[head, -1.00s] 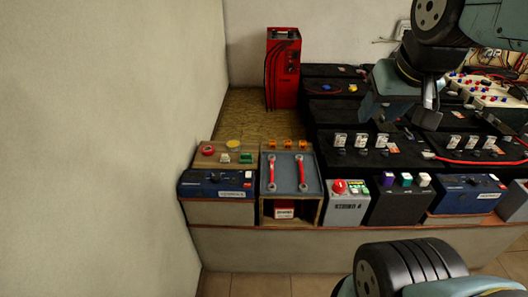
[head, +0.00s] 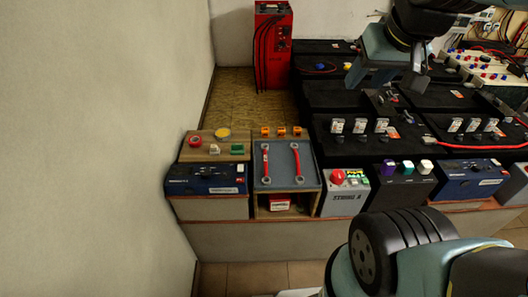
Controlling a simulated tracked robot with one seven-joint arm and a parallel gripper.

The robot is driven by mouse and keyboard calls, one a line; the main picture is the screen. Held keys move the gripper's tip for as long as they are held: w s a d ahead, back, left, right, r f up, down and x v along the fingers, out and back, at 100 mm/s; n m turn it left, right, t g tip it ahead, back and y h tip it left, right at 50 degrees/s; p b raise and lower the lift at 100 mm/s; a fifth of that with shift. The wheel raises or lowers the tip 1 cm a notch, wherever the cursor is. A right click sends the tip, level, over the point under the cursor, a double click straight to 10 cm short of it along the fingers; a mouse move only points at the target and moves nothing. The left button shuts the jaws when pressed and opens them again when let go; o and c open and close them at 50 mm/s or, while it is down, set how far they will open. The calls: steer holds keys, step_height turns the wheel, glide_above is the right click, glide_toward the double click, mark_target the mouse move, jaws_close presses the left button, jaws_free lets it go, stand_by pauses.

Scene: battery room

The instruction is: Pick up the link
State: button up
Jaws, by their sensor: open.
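Two red links with metal ring ends, a left one (head: 265,162) and a right one (head: 296,162), lie side by side and apart on a blue-grey panel (head: 281,169) atop an open-fronted wooden box. Which of them is the task's link I cannot tell. My gripper (head: 385,84) is open in the upper right, over the black battery rows. It is well apart from both links, and I see nothing between its fingers.
A red charger cabinet (head: 272,45) stands at the back. A grey box (head: 345,196) with a red button is to the right. The wall bounds the left.

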steer(key=w+a+f+n+y, duration=0.2)
steer(key=w+a+f+y, duration=0.15)
steer(key=w+a, duration=0.75)
steer(key=m+g+h, duration=0.1)
steer(key=m+h, duration=0.1)
steer(key=h, duration=0.5)
glide_above(265, 159)
steer(key=s+a, duration=0.2)
steer(key=shift+y, duration=0.25)
steer(key=shift+s+d+f, duration=0.1)
steer(key=shift+f, duration=9.1)
steer(key=shift+s+f, duration=0.1)
steer(key=shift+f, duration=9.05)
steer(key=shift+d+x, duration=0.15)
steer(key=shift+x, duration=0.55)
steer(key=shift+d+x, duration=0.2)
steer(key=shift+x, duration=1.65)
steer(key=shift+c, duration=0.2)
jaws_close()
